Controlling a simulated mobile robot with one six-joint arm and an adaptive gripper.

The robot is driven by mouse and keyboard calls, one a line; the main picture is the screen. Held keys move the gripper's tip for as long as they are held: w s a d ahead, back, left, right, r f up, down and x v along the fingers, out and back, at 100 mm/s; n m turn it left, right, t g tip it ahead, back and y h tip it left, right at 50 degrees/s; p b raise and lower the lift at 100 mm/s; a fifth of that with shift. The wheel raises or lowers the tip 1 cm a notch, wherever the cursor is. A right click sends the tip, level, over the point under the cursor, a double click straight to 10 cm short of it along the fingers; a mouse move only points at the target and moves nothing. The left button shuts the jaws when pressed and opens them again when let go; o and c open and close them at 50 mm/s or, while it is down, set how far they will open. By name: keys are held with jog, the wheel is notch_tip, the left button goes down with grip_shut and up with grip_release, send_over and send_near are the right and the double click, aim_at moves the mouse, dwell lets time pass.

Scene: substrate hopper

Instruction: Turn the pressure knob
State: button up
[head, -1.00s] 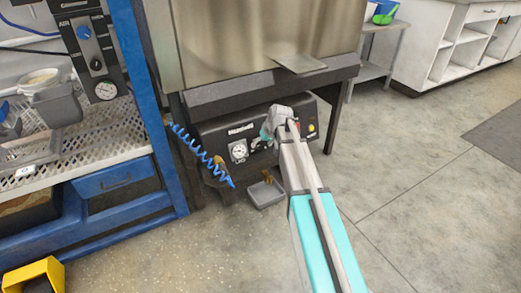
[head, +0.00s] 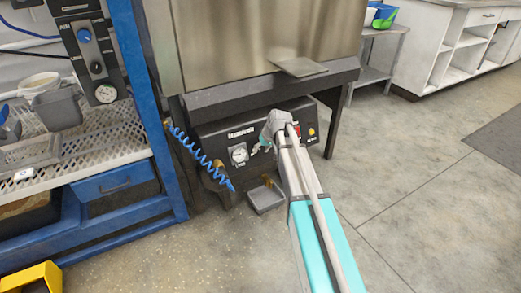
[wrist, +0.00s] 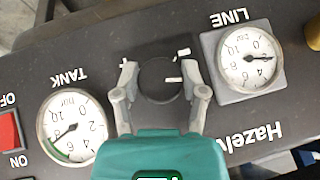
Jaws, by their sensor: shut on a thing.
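The pressure knob (wrist: 160,79) is a round black knob on the dark control panel, seen in the wrist view between two gauges. My gripper (wrist: 160,82) has one finger on each side of the knob and is shut on it. In the head view my gripper (head: 261,146) is at the front of the panel (head: 215,137), and my arm hides part of the panel and the knob. The LINE gauge (wrist: 248,58) is at the right of the wrist view and the TANK gauge (wrist: 72,127) at the left.
A red ON/OFF switch (wrist: 10,131) is at the left of the wrist view. In the head view a coiled blue hose (head: 203,158) hangs left of the panel. The floor at right is clear.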

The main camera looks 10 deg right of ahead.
jog(key=shift+a, duration=0.25)
jog(key=shift+c, duration=0.2)
jog(key=shift+d, duration=0.15)
jog(key=shift+y, duration=0.3)
jog(key=shift+d, duration=0.1)
jog(key=m+y+b, duration=0.2)
jog(key=y+b, duration=0.1)
jog(key=shift+f+m+y, duration=0.25)
jog(key=shift+m+y, duration=0.05)
jog(key=shift+m, duration=0.1)
jog(key=m+y+b, duration=0.1)
jog(key=y+b, duration=0.1)
jog(key=shift+d+m+b, duration=0.1)
jog(key=shift+m+b, duration=0.2)
jog(key=shift+r+m+y+b, duration=0.15)
jog(key=shift+m+y+b, duration=0.2)
jog(key=shift+y, duration=0.15)
jog(key=shift+r, duration=0.1)
